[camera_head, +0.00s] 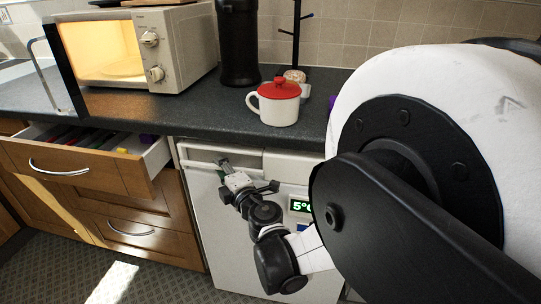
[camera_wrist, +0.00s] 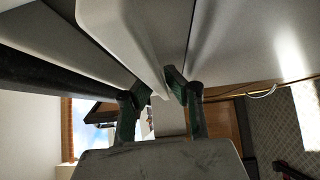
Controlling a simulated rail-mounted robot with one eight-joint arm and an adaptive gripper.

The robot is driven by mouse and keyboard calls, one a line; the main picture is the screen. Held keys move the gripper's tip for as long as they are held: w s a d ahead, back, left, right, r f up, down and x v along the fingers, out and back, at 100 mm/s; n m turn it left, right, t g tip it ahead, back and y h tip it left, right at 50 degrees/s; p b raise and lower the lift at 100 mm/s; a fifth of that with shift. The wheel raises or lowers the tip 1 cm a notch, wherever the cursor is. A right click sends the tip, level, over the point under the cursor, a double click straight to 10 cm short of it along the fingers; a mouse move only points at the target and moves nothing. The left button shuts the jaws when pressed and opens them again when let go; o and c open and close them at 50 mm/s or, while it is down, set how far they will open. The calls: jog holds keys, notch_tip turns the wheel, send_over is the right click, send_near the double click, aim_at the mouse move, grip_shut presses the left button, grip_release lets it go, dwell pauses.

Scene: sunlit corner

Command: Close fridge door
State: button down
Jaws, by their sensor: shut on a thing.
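The white fridge (camera_head: 228,250) stands under the dark worktop, with a green-lit display (camera_head: 300,205) reading about 5° on its front. Its door looks close to the body in the head view; I cannot tell how wide any gap is. My gripper (camera_head: 223,167) is at the upper left of the fridge front, just below the worktop edge. In the wrist view my gripper (camera_wrist: 158,88) has its two dark green fingers on either side of a white edge of the fridge door (camera_wrist: 135,35), shut on it. The exact contact is partly hidden.
Left of the fridge, a wooden drawer (camera_head: 75,175) stands pulled out with things inside. The microwave (camera_head: 180,45) is open and lit on the worktop (camera_head: 190,112). A white mug with a red lid (camera_head: 278,105) stands above the fridge. My arm covers the right side.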

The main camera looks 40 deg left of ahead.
jog(key=c, duration=2)
grip_release()
jog(key=shift+w, duration=0.15)
jog(key=shift+c, duration=0.2)
jog(key=v, duration=1.2)
jog(key=shift+a+r, duration=0.1)
